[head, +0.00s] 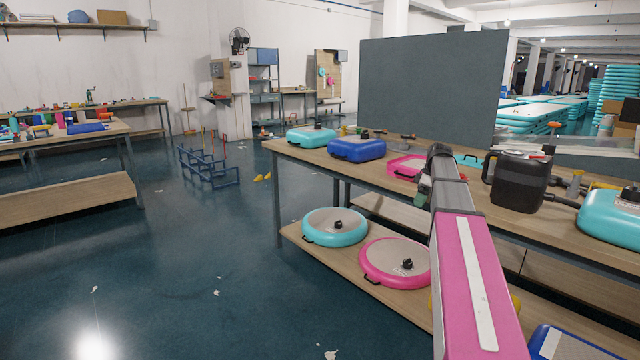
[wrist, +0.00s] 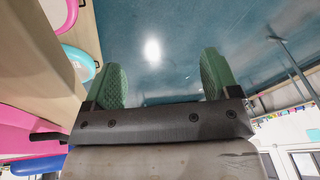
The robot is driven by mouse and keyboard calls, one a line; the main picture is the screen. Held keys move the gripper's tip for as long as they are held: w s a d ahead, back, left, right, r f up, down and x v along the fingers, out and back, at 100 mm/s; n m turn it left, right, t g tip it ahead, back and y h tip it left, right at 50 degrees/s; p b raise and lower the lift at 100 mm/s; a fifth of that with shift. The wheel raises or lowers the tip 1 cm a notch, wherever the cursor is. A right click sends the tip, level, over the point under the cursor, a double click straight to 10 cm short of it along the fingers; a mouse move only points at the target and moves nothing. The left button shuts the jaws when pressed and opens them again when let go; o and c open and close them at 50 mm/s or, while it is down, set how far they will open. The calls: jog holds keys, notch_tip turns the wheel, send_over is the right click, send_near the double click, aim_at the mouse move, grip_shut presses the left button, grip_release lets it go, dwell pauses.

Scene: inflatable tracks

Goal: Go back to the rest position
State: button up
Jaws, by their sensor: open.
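My gripper shows in the wrist view (wrist: 162,80) with its two green ribbed fingers wide apart and nothing between them. Past the fingers is bare dark blue floor. In the head view my pink and grey arm stretches forward from the lower right, over the front of the workbench (head: 300,152). A small green part of my gripper (head: 424,190) shows at the left of the arm's far end, by the bench's front edge; the rest is hidden behind the arm.
Turquoise (head: 311,134), blue (head: 357,149) and pink (head: 405,166) inflatables and a black canister (head: 518,180) stand on the bench. A turquoise disc (head: 335,227) and a pink disc (head: 385,262) lie on its lower shelf. The floor (head: 190,270) at left is mostly clear.

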jog(key=s+a+f+m+h, duration=0.1)
jog(key=s+a+f+m, duration=0.5)
jog(key=s+a+f, duration=0.3)
jog(key=s+a+f+m+h, duration=0.2)
jog(key=s+a+f+m, duration=0.5)
jog(key=s+f, duration=1)
notch_tip(320, 180, down, 4)
jog(key=shift+a+r, duration=0.25)
jog(key=shift+a, duration=0.65)
